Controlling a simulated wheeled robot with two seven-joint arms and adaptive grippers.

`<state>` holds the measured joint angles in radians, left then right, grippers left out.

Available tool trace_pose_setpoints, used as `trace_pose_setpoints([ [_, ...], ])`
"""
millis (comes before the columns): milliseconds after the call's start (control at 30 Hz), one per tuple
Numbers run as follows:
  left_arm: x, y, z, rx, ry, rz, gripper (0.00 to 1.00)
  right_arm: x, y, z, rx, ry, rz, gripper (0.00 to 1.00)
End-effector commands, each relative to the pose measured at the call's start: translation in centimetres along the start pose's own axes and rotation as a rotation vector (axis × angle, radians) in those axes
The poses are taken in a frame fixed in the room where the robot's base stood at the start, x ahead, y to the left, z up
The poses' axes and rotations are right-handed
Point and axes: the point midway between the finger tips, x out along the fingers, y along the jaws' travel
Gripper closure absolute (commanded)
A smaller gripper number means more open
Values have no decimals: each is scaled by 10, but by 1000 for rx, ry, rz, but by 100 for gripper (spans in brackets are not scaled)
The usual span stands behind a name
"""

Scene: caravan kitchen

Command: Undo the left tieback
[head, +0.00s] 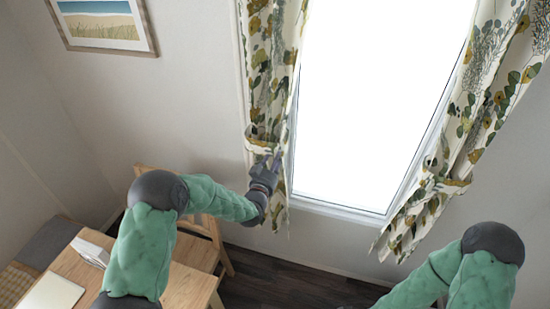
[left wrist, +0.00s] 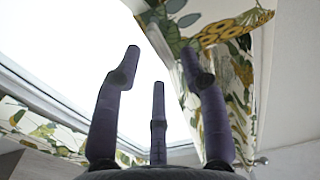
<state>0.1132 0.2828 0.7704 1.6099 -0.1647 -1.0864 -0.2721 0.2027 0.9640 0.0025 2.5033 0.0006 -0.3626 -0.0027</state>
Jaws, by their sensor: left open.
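The left tieback (head: 260,141) is a band in the same leafy print as the left curtain (head: 268,75), and it gathers that curtain beside the window. In the left wrist view, a patterned strip across the curtain (left wrist: 235,25) looks like this band. My left gripper (head: 268,162) is open and empty just below the tieback, in front of the curtain. In the left wrist view, its spread fingers (left wrist: 160,65) point up towards the curtain and window. I cannot tell whether a finger touches the cloth. The tieback's fastening is not clear. My right gripper is out of view.
The bright window (head: 375,95) lies right of the left curtain. The right curtain (head: 480,115) is held by its own tieback (head: 442,181). A wooden table (head: 185,284) and chair (head: 205,228) stand below left. A framed picture (head: 103,24) hangs upper left.

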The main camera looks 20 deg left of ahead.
Motion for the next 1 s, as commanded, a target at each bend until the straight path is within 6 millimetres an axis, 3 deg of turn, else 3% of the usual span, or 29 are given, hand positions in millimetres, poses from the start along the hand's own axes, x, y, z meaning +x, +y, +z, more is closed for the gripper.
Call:
trace_pose_setpoints([
  [200, 19, 0, 0, 0, -1, 0, 57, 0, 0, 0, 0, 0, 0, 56],
  [533, 22, 0, 0, 0, 0, 0, 57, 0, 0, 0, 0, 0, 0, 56],
  [567, 22, 0, 0, 0, 0, 0, 60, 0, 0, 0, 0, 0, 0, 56],
  [700, 22, 0, 0, 0, 0, 0, 100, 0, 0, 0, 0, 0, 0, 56],
  [1000, 22, 0, 1, 6, 0, 0, 100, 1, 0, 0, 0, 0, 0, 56],
])
